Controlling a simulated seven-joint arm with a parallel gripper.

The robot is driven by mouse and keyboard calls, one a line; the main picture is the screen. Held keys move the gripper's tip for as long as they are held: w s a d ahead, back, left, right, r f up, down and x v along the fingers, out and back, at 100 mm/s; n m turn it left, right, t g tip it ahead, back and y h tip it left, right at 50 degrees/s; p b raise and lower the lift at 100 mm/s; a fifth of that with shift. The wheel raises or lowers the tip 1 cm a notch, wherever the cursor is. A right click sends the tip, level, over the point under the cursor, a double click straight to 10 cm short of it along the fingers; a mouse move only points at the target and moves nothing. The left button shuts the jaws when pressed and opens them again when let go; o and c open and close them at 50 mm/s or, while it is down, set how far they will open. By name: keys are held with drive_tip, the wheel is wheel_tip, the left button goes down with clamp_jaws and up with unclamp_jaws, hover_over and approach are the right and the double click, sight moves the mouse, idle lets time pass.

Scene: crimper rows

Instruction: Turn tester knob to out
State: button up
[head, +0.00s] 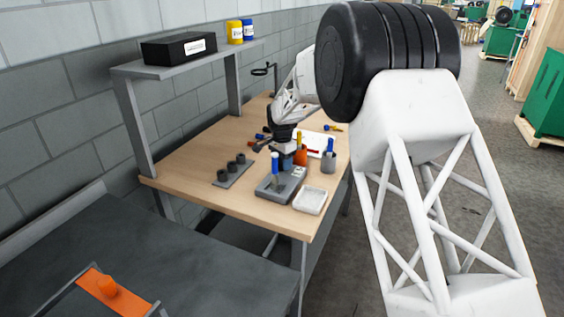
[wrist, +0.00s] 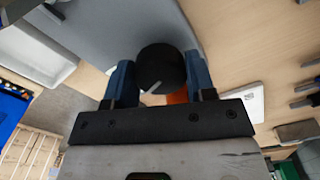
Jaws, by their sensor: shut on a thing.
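The tester looks like the grey box (head: 270,193) near the front of the wooden bench in the head view; its grey body (wrist: 95,35) fills the upper left of the wrist view. Its round black knob (wrist: 160,66) has a light pointer line angled to the lower left in the wrist view. My gripper (wrist: 160,78) has its two blue fingers closed on opposite sides of the knob. In the head view my gripper (head: 286,160) is low over the tester, and the knob cannot be made out there. Any setting marks are not legible.
A white tray (head: 310,200) stands just right of the tester. A grey holder (head: 232,171) with several dark cups is to its left. An orange container (head: 301,155) and a grey cup (head: 328,162) with tools stand close behind. A shelf (head: 185,61) runs along the wall.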

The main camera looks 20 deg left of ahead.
drive_tip(key=n, duration=0.5)
drive_tip(key=shift+n, duration=0.3)
idle(0.4)
drive_tip(key=o, duration=0.9)
drive_tip(key=shift+r, duration=3.95)
